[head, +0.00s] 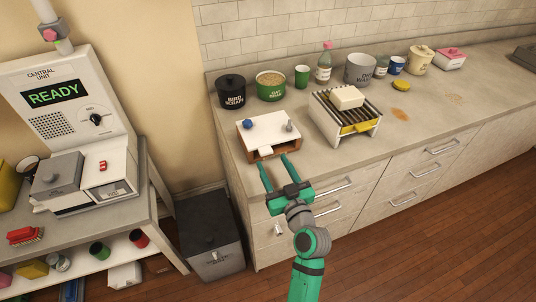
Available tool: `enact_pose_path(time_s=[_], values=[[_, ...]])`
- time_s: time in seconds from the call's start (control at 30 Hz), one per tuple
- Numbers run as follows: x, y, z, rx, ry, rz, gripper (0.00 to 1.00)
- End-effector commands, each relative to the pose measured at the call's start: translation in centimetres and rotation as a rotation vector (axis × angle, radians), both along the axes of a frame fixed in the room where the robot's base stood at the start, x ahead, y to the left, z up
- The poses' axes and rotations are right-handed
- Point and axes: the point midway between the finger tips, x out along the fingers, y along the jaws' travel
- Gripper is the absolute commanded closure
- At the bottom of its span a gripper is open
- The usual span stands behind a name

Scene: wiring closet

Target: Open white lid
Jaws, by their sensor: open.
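A white lid (262,133) lies flat on a low brown box (265,152) near the left end of the counter. It looks closed. A round blue piece (249,124) and a grey knob (290,126) are on its top. My gripper (274,160) is open and empty, with its two green fingers spread just in front of the box's front side. I cannot tell whether the fingertips touch the box.
A slatted rack (346,118) with a pale block stands right of the box. A black pot (231,91) and a green pot (270,86) are behind it. Drawer handles (333,187) stick out below the counter edge.

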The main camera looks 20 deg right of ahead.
Motion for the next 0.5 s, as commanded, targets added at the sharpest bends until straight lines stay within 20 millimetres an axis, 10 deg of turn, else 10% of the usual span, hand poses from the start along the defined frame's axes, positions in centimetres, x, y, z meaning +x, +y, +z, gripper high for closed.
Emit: enact_pose_path(time_s=[0.5], values=[[5.3, 0.4, 0.0, 0.0, 0.0, 0.003, 0.47]])
